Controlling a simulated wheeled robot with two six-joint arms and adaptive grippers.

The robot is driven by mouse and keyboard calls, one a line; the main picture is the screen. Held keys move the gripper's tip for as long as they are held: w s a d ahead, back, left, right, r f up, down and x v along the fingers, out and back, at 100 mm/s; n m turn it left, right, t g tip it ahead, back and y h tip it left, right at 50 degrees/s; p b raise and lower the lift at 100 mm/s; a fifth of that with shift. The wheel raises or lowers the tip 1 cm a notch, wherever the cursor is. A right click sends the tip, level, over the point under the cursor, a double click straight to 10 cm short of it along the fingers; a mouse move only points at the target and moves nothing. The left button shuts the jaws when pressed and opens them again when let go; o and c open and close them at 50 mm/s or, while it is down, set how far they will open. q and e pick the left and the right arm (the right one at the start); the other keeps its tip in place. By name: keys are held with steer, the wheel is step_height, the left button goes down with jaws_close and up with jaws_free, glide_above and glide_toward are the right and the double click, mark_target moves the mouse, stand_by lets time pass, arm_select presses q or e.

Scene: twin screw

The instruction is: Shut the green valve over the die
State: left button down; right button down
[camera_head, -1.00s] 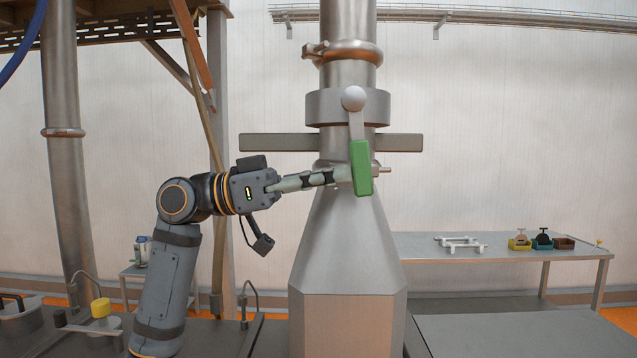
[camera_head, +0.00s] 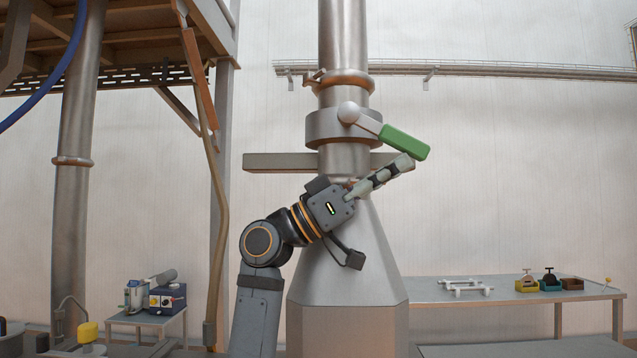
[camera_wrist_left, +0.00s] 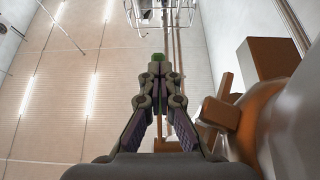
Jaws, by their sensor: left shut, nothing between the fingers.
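The green valve handle (camera_head: 404,142) sits on a grey lever from a round pivot (camera_head: 349,112) on the valve collar (camera_head: 318,128) of the vertical steel pipe. The handle points right and slightly downward. My left gripper (camera_head: 407,161) is shut and empty, its fingertips just under the handle; I cannot tell whether they touch. In the left wrist view the closed fingertips (camera_wrist_left: 158,66) show with a bit of green (camera_wrist_left: 159,57) just beyond them. The steel cone (camera_head: 345,255) stands below the collar. My right gripper is not in view.
A grey horizontal bar (camera_head: 280,162) crosses behind the pipe. A pipe clamp (camera_head: 345,83) is above the collar. A metal table (camera_head: 420,290) with a white frame (camera_head: 465,287) and small bins stands at right. A small table with devices (camera_head: 165,298) stands at left.

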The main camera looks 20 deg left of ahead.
mark_target(410, 156)
arm_select(q)
steer(key=shift+x, duration=0.8)
steer(key=shift+d+r+t+h, duration=0.3)
steer(key=shift+d+r+h, duration=0.15)
steer(key=shift+r+h, duration=0.35)
steer(key=shift+w+d+r, duration=0.15)
steer(key=shift+d+r, duration=0.05)
steer(key=shift+w+d+r, duration=0.1)
steer(key=shift+d+r, duration=0.25)
steer(key=shift+r, duration=0.4)
steer(key=v, duration=1.2)
